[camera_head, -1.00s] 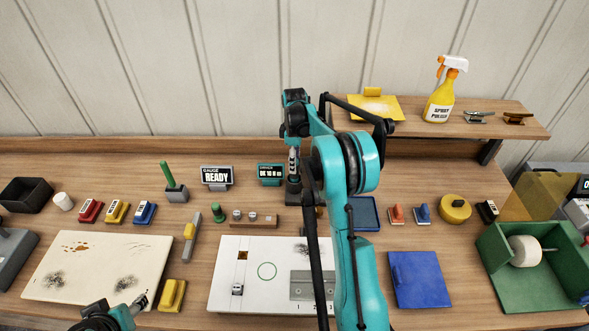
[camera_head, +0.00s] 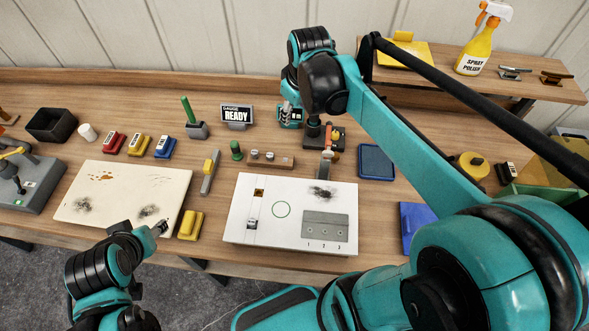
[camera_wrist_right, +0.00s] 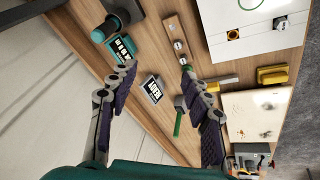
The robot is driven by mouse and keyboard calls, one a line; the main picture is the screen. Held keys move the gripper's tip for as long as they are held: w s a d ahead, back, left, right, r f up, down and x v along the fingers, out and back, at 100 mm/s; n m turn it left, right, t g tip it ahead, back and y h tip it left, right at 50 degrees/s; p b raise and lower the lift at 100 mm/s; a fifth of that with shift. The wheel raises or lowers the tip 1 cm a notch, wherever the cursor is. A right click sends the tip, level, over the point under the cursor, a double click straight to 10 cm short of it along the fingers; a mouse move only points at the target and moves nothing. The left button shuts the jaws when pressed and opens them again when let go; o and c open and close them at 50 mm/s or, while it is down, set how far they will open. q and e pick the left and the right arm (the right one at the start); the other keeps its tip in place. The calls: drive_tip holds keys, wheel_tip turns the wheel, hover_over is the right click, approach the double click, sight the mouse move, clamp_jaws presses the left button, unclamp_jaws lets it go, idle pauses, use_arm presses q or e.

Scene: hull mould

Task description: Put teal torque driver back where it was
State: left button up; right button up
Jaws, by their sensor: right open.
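A dark stand (camera_head: 337,137) on the bench, right of the teal-framed driver display (camera_head: 290,122), holds a dark upright cylinder. In the right wrist view a teal rounded body with a dark end (camera_wrist_right: 110,22), apparently the torque driver, sits beside the driver display (camera_wrist_right: 122,49). My right gripper (camera_head: 289,108) is over the back of the bench, in front of the display in the head view. Its fingers stand apart and empty in the wrist view (camera_wrist_right: 158,72). My left gripper (camera_head: 161,228) is at the pale board's front right; its jaws are too small to judge.
The gauge display (camera_head: 236,115) and a green-handled tool in a grey block (camera_head: 195,122) stand left of my right gripper. A wooden block with pegs (camera_head: 270,160) and white panel (camera_head: 250,205) lie in front. A spray bottle (camera_head: 475,52) stands on the raised shelf.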

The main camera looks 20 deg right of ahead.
drive_tip(key=s+a+f+m+t, duration=0.1)
drive_tip(key=s+a+f+m, duration=0.1)
drive_tip(key=s, duration=0.5)
drive_tip(key=s+a+f+m+t, duration=0.2)
drive_tip(key=s+a+f, duration=0.1)
drive_tip(key=s+a, duration=0.2)
drive_tip(key=shift+s+f+y, duration=0.25)
drive_tip(key=shift+s+y, duration=0.05)
drive_tip(key=shift+s, duration=0.8)
drive_tip(key=shift+f, duration=0.1)
wheel_tip(320, 180, down, 14)
drive_tip(key=b, duration=1.3)
drive_tip(key=shift+r+b, duration=0.25)
drive_tip(key=shift+b, duration=0.05)
